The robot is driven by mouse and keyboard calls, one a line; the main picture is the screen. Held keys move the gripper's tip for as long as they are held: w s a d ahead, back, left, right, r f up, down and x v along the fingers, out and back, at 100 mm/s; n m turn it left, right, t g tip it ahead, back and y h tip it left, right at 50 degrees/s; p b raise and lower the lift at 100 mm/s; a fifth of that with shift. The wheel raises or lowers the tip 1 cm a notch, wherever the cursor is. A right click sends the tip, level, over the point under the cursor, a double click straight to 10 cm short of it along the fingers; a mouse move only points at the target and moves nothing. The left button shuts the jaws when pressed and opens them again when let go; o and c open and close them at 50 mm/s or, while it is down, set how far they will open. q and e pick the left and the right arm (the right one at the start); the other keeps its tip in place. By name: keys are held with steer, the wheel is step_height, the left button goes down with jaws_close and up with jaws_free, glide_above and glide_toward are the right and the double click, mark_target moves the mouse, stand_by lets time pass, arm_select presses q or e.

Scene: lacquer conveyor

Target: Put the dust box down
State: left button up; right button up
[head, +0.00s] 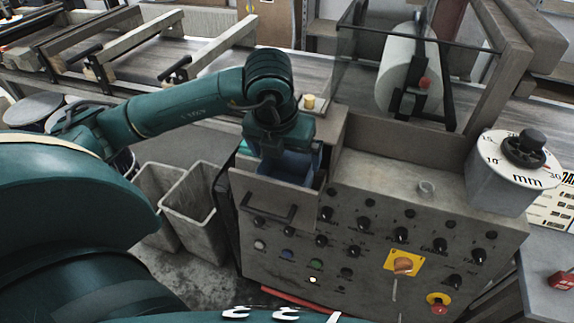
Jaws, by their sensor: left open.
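My left arm reaches in from the left and bends down over the control cabinet. My left gripper (284,158) points down at the grey box front (274,196) with a dark bar handle, at the cabinet's upper left corner. The gripper is open. A blue surface shows just below and around it, behind the grey front; I take this grey box to be the dust box, but cannot be sure. The wrist hides most of its inside, and I cannot tell whether the fingers touch it. My right gripper is not in view.
The control cabinet (380,235) carries several knobs, coloured buttons and a red stop button (437,301). Grey bins (191,207) stand on the floor to its left. A conveyor and a white roller (405,68) lie behind. A round mm dial (518,158) stands at right.

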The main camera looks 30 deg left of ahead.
arm_select(q)
steer(key=v, duration=0.6)
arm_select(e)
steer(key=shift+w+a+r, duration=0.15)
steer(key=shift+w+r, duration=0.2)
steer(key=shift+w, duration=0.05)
